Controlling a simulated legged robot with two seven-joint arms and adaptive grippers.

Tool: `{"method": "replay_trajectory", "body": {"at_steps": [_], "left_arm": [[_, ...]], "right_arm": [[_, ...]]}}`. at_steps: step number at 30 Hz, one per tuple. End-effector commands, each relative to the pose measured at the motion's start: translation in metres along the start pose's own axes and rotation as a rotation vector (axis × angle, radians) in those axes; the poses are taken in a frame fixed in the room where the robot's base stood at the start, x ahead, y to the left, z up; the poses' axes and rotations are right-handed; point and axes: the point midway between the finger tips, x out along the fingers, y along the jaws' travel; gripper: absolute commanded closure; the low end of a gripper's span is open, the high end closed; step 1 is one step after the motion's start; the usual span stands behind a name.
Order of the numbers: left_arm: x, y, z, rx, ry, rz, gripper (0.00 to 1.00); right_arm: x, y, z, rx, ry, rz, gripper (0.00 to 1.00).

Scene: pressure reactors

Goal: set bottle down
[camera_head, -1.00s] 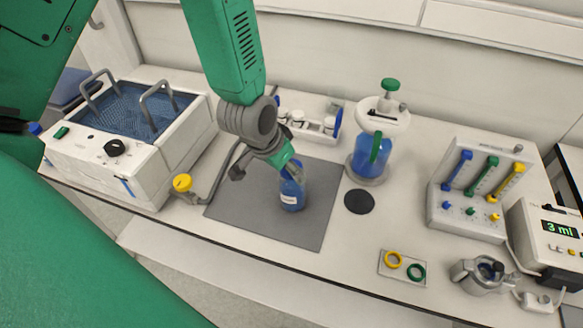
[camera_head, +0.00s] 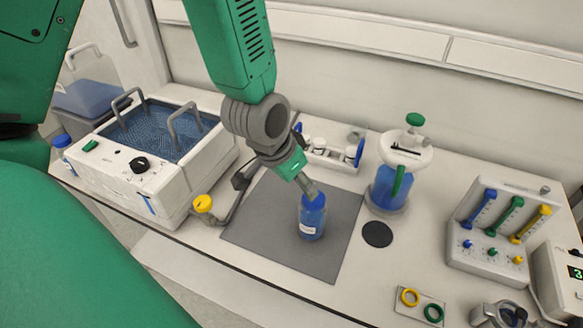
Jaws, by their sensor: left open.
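The blue bottle (camera_head: 312,222) with a white label stands upright on the dark grey mat (camera_head: 268,222) in the middle of the bench. My left gripper (camera_head: 311,194) reaches down from the upper left and is at the bottle's top. Its jaws are open, and its fingertips partly hide the bottle's neck. I cannot tell whether the fingers touch the bottle. My right gripper is not in view.
Left of the mat is a white bath (camera_head: 150,160) with a yellow knob (camera_head: 202,203) nearby. Behind is a vial rack (camera_head: 330,150). Right are a blue vessel (camera_head: 390,188), a black disc (camera_head: 377,234) and a valve panel (camera_head: 500,225). The mat's front is clear.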

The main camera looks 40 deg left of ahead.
Motion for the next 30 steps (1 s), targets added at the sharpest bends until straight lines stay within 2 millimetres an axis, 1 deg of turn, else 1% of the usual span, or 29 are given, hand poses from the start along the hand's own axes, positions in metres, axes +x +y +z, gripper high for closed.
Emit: {"method": "replay_trajectory", "body": {"at_steps": [1,3,6,9,14,17,20,21,23,24,26,27,30], "left_arm": [[-0.013,0.000,-0.002,0.001,0.004,-0.002,0.41],[-0.025,0.002,-0.002,0.001,0.003,-0.003,0.41],[-0.039,0.003,-0.003,0.002,0.002,-0.004,0.41],[-0.046,0.002,-0.002,0.002,0.000,-0.003,0.41],[-0.049,0.000,0.000,0.000,-0.003,0.000,0.41],[-0.037,-0.002,0.010,-0.007,-0.023,-0.001,0.41],[-0.009,-0.002,0.036,-0.024,-0.072,-0.009,0.41],[0.005,-0.002,0.052,-0.033,-0.098,-0.014,0.41],[0.027,0.000,0.079,-0.047,-0.139,-0.022,0.41],[0.041,0.002,0.099,-0.055,-0.166,-0.027,0.41],[0.059,0.005,0.129,-0.067,-0.204,-0.032,0.41],[0.069,0.007,0.149,-0.074,-0.228,-0.035,0.41],[0.086,0.013,0.195,-0.089,-0.278,-0.039,0.41]], "right_arm": [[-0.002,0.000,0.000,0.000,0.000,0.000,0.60],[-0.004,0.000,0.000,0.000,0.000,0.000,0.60],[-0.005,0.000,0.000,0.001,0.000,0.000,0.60],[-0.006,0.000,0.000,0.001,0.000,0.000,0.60],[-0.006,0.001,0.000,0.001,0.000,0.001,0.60],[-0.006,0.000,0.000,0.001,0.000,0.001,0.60],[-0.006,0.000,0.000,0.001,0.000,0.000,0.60],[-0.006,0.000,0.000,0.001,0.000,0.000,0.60],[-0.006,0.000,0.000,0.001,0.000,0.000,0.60],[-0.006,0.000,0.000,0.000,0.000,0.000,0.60],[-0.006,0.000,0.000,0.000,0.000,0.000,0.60],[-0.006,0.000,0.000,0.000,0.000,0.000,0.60],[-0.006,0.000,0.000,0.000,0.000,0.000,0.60]]}}
